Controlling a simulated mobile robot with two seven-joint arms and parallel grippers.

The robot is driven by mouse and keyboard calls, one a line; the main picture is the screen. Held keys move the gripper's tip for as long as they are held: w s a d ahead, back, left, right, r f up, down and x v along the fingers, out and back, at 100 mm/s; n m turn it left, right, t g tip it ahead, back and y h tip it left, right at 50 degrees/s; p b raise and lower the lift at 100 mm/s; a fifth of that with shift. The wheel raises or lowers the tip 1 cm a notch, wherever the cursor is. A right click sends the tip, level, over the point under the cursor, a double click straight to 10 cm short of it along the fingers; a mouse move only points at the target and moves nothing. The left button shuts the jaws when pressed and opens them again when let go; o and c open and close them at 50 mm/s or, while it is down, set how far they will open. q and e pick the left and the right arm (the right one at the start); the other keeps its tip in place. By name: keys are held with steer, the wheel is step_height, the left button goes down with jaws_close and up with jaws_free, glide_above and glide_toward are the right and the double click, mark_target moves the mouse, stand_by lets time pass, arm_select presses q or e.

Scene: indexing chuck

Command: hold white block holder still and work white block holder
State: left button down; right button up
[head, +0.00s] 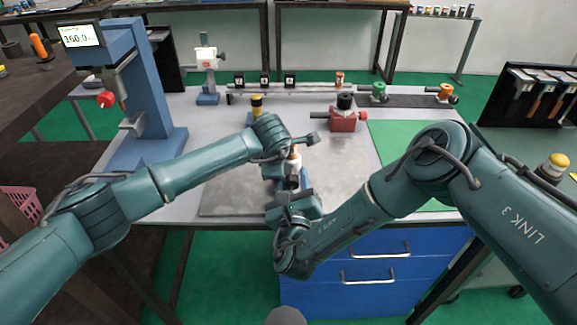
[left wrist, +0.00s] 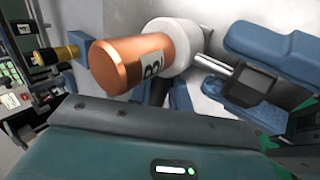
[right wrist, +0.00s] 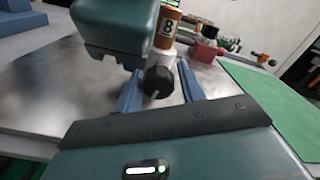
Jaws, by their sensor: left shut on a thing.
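The white block holder (head: 294,165) stands near the table's middle front. It has a white body, a copper-orange cap marked with a dark character, and a black knob. The left wrist view shows its cap (left wrist: 130,65) and white body (left wrist: 180,42) close up. My left gripper (head: 287,148) is shut on the holder from the left; its fingertips are mostly hidden. My right gripper (head: 292,190) is open, its blue fingers either side of the black knob (right wrist: 158,82). I cannot tell whether they touch it. My left gripper's body partly hides the holder in the right wrist view.
A blue press with a display (head: 150,95) stands at left. A yellow-black part (head: 257,104) is behind the left arm. Grey plate (head: 225,195) is bare at left.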

steer(key=m, duration=0.5)
steer(key=shift+a, duration=0.1)
steer(key=s, duration=1.3)
steer(key=s+a+f+m+g+y, duration=0.2)
steer(key=s+a+f+m+g, duration=0.1)
steer(key=s+a+m+g, duration=0.1)
steer(key=s+a+f+m+g+y, duration=0.2)
steer(key=s+a+m+g, duration=0.2)
steer(key=s+a+g, duration=0.3)
steer(key=shift+s+a+f+m, duration=0.4)
steer(key=shift+s+a, duration=0.4)
steer(key=shift+a, duration=1.05)
steer(key=shift+y, duration=0.3)
